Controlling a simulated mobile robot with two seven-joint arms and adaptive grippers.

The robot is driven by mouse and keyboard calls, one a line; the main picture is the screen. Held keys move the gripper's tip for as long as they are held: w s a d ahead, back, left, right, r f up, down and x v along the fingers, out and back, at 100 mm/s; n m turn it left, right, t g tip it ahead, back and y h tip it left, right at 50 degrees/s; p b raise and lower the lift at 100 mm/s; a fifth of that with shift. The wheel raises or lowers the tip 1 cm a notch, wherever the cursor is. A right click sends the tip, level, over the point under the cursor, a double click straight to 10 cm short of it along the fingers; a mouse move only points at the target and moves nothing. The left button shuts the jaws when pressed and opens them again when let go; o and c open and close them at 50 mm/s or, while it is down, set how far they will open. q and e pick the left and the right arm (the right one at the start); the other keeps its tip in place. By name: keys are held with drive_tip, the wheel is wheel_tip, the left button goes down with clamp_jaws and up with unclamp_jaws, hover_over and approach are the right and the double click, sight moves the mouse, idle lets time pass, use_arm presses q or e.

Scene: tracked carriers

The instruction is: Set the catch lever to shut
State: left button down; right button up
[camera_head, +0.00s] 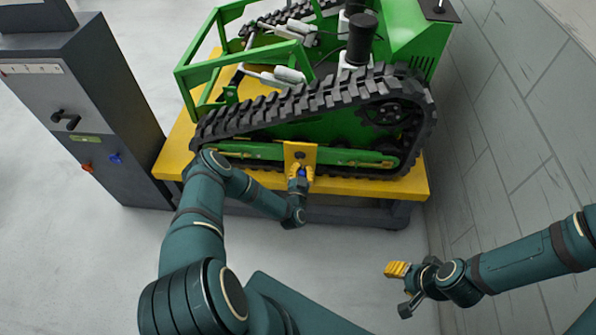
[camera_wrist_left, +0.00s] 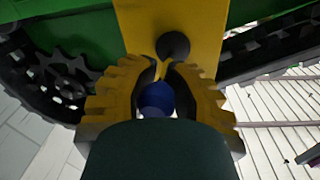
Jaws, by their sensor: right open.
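A lever with a blue ball knob (camera_wrist_left: 157,98) sits on a yellow plate (camera_wrist_left: 133,18) on the side of the green tracked carrier (camera_head: 262,131). It looks like the catch lever. A dark round pivot (camera_wrist_left: 173,45) shows on the plate just beyond the knob. My left gripper (camera_head: 300,173) is at this plate; in the left wrist view its yellow fingers (camera_wrist_left: 163,70) close around the blue knob from both sides. The lever's arm is mostly hidden by the fingers, so its setting is unclear. My right gripper (camera_head: 398,270) is open and empty, low at the right, away from the carrier.
The carrier stands on a yellow-topped bench (camera_head: 413,186). A dark grey cabinet (camera_head: 125,110) at the left has a black handle (camera_head: 66,120), a red knob (camera_head: 87,167) and a blue knob (camera_head: 116,158). A grey block wall (camera_head: 500,130) bounds the right. The floor in front is free.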

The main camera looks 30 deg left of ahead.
use_arm(q)
drive_tip(key=shift+w+d+r, duration=0.1)
drive_tip(key=shift+w+d, duration=0.15)
drive_tip(key=shift+d, duration=0.2)
drive_tip(key=shift+w+d+r, duration=0.1)
drive_tip(key=shift+w+d, duration=0.15)
drive_tip(key=shift+d, duration=0.2)
drive_tip(key=shift+w+a+r, duration=0.1)
drive_tip(key=shift+w+r, duration=0.2)
drive_tip(key=shift+w, duration=0.1)
idle(1.1)
drive_tip(key=c, duration=0.7)
unclamp_jaws()
drive_tip(key=shift+w+f, duration=0.1)
drive_tip(key=shift+c, duration=0.2)
drive_tip(key=shift+f, duration=0.1)
drive_tip(key=shift+r, duration=0.2)
drive_tip(key=s+d+p, duration=0.4)
drive_tip(key=s+d, duration=0.6)
drive_tip(key=d, duration=0.3)
drive_tip(key=shift+f+p, duration=0.15)
drive_tip(key=shift+p, duration=0.2)
